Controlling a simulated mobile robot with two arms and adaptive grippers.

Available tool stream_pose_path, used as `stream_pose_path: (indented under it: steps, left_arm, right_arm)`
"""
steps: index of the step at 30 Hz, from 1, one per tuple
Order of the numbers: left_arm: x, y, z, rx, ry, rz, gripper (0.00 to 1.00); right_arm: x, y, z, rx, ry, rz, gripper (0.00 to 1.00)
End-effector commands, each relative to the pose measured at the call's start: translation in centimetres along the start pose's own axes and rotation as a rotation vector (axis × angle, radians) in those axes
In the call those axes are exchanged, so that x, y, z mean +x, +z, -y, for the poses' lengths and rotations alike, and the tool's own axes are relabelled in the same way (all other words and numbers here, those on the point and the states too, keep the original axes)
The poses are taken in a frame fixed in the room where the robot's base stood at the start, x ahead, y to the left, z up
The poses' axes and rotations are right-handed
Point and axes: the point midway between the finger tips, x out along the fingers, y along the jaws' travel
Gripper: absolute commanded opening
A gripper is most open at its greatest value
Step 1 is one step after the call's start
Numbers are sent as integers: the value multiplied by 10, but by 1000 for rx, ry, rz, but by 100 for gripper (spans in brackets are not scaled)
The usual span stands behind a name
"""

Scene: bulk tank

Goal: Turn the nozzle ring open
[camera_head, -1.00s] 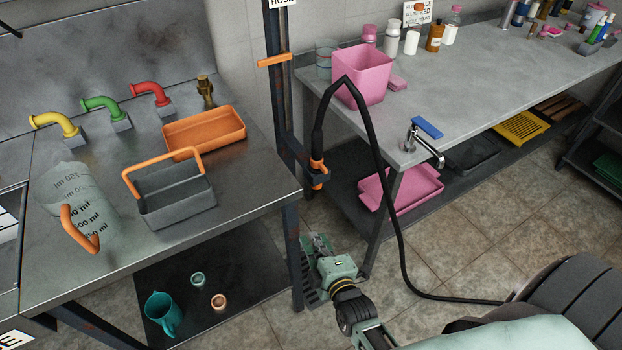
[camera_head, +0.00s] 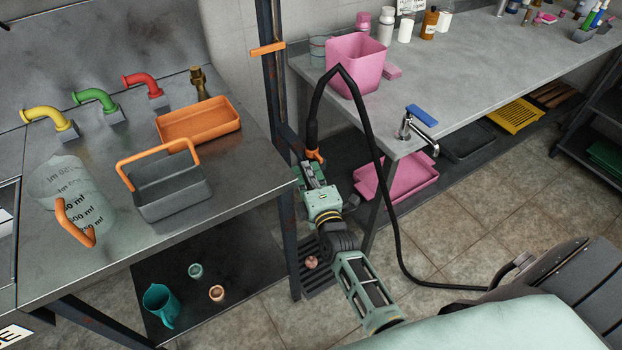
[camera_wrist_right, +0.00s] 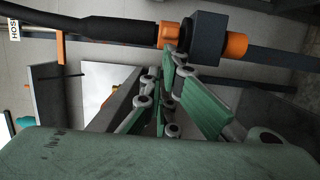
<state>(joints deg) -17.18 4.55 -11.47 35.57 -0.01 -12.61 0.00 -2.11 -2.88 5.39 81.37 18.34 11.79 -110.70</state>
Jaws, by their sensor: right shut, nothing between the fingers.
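The black hose nozzle (camera_head: 312,132) hangs upright in a holder on the dark post, with an orange ring (camera_head: 314,155) at its lower end. In the right wrist view the nozzle (camera_wrist_right: 85,28) lies across the top and the orange ring (camera_wrist_right: 171,34) sits against the dark holder block (camera_wrist_right: 207,36). My right gripper (camera_head: 308,174) is just below the ring in the head view, its fingers shut with nothing between them. In the wrist view its fingertips (camera_wrist_right: 172,54) are close to the ring; I cannot tell whether they touch. My left gripper is out of view.
The post (camera_head: 272,90) and the left steel table (camera_head: 110,255) stand close to my right gripper. The right counter (camera_head: 480,80) bears a pink bucket (camera_head: 357,65). The black hose (camera_head: 383,190) loops down beside my arm. A drain grate (camera_head: 320,280) lies below.

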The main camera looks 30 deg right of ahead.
Motion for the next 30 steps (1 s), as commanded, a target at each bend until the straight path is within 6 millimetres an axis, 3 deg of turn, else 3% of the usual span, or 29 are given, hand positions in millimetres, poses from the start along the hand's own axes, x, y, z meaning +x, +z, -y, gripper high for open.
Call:
stream_pose_path:
  steps: [30]
  left_arm:
    - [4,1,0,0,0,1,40]
  right_arm:
    - [-2,6,1,-3,-1,-85,0]
